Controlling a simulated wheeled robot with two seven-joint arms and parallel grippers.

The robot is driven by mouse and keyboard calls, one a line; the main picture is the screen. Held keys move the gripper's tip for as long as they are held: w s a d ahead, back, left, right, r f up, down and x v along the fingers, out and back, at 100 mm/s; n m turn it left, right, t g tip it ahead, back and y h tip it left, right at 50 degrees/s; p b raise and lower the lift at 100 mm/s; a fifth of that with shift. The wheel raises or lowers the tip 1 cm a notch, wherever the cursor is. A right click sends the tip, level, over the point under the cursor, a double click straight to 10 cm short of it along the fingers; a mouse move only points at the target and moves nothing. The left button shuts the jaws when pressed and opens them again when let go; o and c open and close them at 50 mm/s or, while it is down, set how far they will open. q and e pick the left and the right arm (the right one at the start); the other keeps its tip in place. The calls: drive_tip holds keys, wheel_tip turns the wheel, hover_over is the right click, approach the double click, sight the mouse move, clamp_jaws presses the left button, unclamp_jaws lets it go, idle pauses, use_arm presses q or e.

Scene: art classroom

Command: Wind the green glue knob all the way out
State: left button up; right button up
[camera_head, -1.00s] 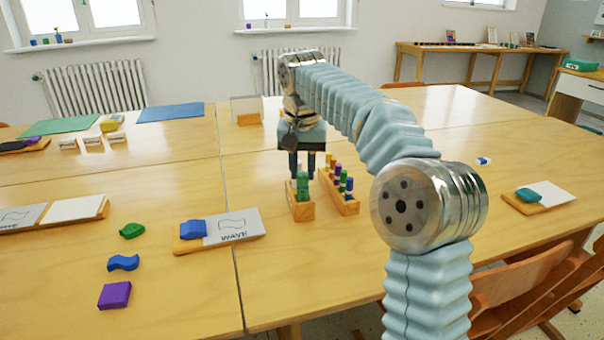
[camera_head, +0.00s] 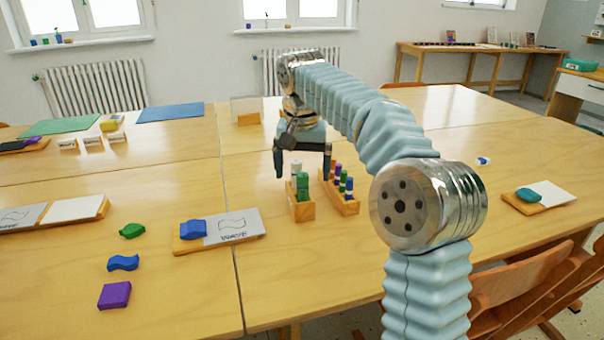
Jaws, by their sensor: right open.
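The green glue stick (camera_head: 302,186) stands upright in a small wooden holder (camera_head: 303,211) on the middle table. A white-topped stick (camera_head: 295,168) stands behind it in the same holder. My right gripper (camera_head: 303,172) is open above the holder, its two fingers spread wide on either side of the sticks, pointing down. The fingers look clear of the green stick, but depth is hard to judge. How far its knob is wound cannot be told at this size. My left gripper is not in view.
A second wooden rack (camera_head: 339,196) with several coloured sticks stands close on the right, near the right finger. A tray with a blue piece and a wave card (camera_head: 231,226) lies to the left. Loose green, blue and purple (camera_head: 114,295) pieces lie further left.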

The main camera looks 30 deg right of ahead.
idle(0.4)
drive_tip(key=n, duration=0.5)
drive_tip(key=shift+y, duration=0.3)
drive_tip(key=n, duration=0.6)
drive_tip(key=shift+y, duration=0.4)
drive_tip(key=c, duration=1.5)
